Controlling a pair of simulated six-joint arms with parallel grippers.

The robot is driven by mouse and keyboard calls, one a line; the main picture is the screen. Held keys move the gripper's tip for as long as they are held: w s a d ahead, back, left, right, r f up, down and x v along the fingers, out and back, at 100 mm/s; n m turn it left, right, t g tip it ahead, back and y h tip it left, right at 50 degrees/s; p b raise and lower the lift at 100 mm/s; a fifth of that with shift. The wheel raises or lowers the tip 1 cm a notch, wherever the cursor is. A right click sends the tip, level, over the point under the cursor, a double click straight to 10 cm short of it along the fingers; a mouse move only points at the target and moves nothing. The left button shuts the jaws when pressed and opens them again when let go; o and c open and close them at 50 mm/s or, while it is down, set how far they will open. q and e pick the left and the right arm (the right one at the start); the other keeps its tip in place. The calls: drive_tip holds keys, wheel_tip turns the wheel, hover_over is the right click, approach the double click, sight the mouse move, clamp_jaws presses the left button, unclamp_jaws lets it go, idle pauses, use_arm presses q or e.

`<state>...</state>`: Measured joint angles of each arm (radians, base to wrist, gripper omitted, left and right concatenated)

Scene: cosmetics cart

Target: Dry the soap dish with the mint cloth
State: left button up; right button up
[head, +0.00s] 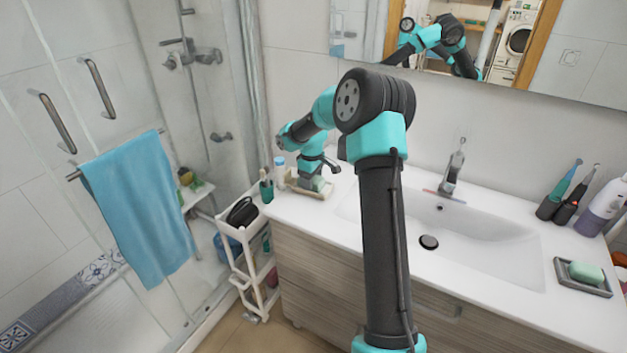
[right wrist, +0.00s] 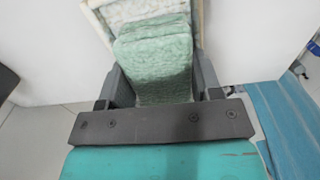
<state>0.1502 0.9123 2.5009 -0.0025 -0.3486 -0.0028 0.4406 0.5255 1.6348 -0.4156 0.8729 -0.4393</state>
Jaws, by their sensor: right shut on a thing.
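My right gripper (head: 314,168) reaches to the far left of the counter. It is shut on the folded mint cloth (right wrist: 155,65), which shows between both fingers in the right wrist view. In the head view the mint cloth (head: 311,184) is mostly under the gripper, at the beige tray (head: 322,194). I cannot tell whether it still touches the tray. The dark soap dish (head: 590,288) lies at the right of the counter, with a pale green soap (head: 586,272) on it. My left gripper is not in view.
The sink basin (head: 470,240) with its faucet (head: 454,170) lies between tray and soap dish. Small bottles (head: 267,186) stand left of the tray. Toothbrush holders (head: 563,203) and a white-purple bottle (head: 602,206) stand behind the dish. A white cart (head: 243,268) is beside the counter.

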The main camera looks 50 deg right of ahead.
drive_tip(key=shift+s+d, duration=0.2)
drive_tip(key=shift+s, duration=0.4)
drive_tip(key=shift+f, duration=0.1)
drive_tip(key=shift+s, duration=0.15)
drive_tip(key=shift+s+d, duration=0.15)
drive_tip(key=shift+s, duration=0.35)
drive_tip(key=shift+w, duration=0.15)
drive_tip(key=shift+w, duration=0.45)
